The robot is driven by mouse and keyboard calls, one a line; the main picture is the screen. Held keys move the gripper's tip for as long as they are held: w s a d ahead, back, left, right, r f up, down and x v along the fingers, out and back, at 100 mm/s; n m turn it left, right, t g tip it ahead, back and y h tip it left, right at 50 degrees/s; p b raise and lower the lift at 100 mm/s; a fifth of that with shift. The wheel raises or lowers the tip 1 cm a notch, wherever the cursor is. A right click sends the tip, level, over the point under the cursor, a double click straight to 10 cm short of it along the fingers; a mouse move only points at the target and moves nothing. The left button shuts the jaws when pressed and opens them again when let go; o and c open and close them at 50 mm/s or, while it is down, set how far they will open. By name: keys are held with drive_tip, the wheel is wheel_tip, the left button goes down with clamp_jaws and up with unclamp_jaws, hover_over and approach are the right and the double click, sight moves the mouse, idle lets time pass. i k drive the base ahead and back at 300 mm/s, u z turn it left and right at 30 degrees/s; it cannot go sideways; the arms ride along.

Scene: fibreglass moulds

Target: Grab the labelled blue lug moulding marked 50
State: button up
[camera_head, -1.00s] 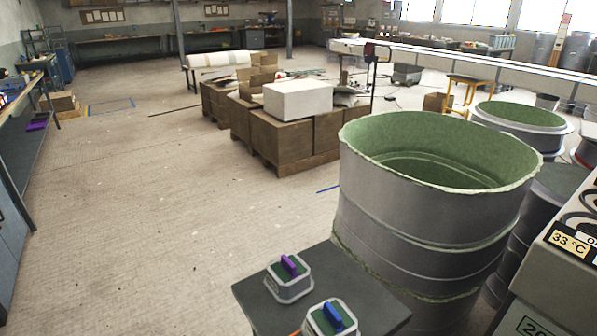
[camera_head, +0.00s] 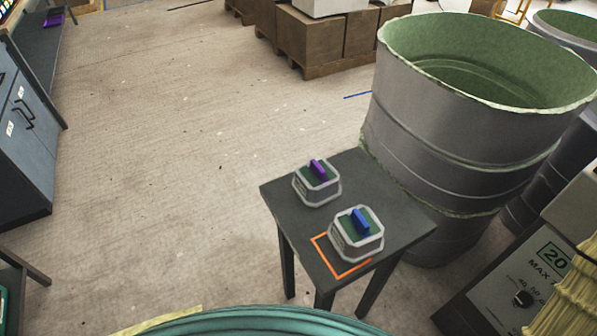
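A small grey moulding with a green top and a blue lug (camera_head: 361,222) sits near the front of a small dark table (camera_head: 382,173). It stands partly over an orange square outline (camera_head: 340,271) on the table top. A similar moulding with a purple lug (camera_head: 317,172) sits behind it to the left. No mark reading 50 is legible on either moulding in this view. My gripper is not in view.
A large grey mould with a green inside (camera_head: 470,90) stands right behind the table. A grey machine marked 20 MAX (camera_head: 535,285) is at the lower right. A teal rounded edge (camera_head: 250,320) shows at the bottom. The floor left of the table is clear.

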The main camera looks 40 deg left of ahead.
sight(356, 233)
drive_tip(key=z, duration=0.95)
drive_tip(key=k, duration=0.8)
drive_tip(key=u, duration=1.15)
drive_tip(key=i, duration=0.5)
